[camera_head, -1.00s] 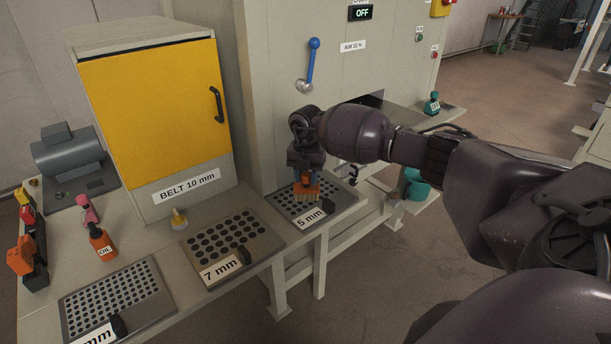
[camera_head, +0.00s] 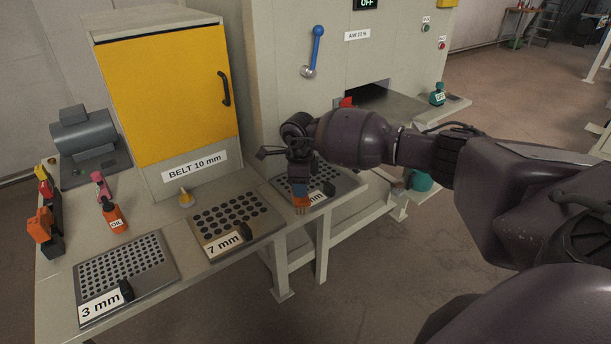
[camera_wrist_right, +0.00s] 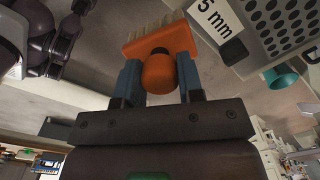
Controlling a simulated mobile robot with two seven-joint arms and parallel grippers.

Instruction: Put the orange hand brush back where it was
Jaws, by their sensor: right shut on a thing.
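The orange hand brush (camera_wrist_right: 160,52) with pale bristles is between the blue fingers of my right gripper (camera_wrist_right: 160,82), which is shut on its rounded handle. In the head view a small orange part of the brush (camera_head: 301,201) shows below my right gripper (camera_head: 300,186), at the front edge of the 5 mm perforated plate (camera_head: 340,183). The gripper hides most of the brush and part of the plate's label. In the right wrist view the 5 mm plate (camera_wrist_right: 283,28) is at the upper right, beside the brush. My left gripper is not in view.
The 7 mm plate (camera_head: 264,222) and 3 mm plate (camera_head: 148,257) lie to the left on the bench. An orange oil bottle (camera_head: 115,217) and a yellow-topped item (camera_head: 185,196) stand behind them. A yellow-doored cabinet (camera_head: 165,95) rises behind. Open floor lies in front.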

